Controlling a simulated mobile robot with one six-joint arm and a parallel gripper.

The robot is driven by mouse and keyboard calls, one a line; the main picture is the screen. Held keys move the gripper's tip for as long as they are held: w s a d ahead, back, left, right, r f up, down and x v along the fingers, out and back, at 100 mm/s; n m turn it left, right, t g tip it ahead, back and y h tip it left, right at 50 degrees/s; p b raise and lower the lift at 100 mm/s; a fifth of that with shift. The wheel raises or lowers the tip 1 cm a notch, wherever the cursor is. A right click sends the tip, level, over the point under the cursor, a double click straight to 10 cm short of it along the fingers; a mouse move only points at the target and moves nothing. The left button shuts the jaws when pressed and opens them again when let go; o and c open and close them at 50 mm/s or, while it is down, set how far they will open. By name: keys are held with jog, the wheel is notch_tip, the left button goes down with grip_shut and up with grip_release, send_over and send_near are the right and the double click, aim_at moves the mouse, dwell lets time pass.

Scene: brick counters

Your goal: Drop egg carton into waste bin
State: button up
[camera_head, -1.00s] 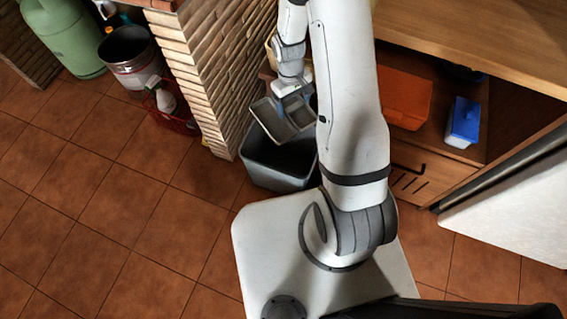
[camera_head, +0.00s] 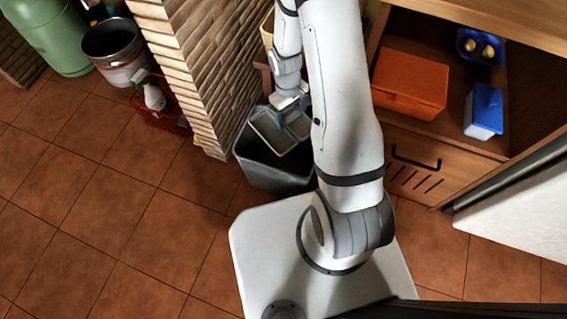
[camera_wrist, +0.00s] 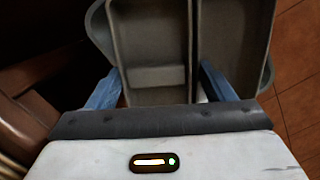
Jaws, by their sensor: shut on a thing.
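The egg carton is a grey, shallow, two-part tray, seen in the head view (camera_head: 268,133) and large in the wrist view (camera_wrist: 155,45). My gripper (camera_head: 290,108) is shut on it; in the wrist view, the blue fingers of my gripper (camera_wrist: 160,90) stand at either side of it. The waste bin (camera_head: 262,172) is a dark grey open container on the floor below. The carton is at the bin's mouth and covers part of the opening. My arm hides the bin's right side, and I cannot tell whether the carton touches the rim.
A brick pillar (camera_head: 195,70) stands close left of the bin. A wooden cabinet on the right holds an orange box (camera_head: 410,82) and a blue-and-white box (camera_head: 484,110). A metal bucket (camera_head: 112,48) and red basket (camera_head: 160,112) stand farther left. Tiled floor at left is clear.

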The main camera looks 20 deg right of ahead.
jog(key=shift+f, duration=0.6)
jog(key=o, duration=1)
jog(key=shift+r, duration=0.15)
jog(key=r+p, duration=0.1)
jog(key=r, duration=0.1)
jog(key=r+p, duration=0.1)
jog(key=r, duration=0.2)
jog(key=w+r, duration=0.1)
jog(key=r, duration=0.1)
jog(key=shift+a+r+p, duration=0.25)
jog(key=shift+r+p, duration=0.05)
jog(key=shift+p, duration=0.1)
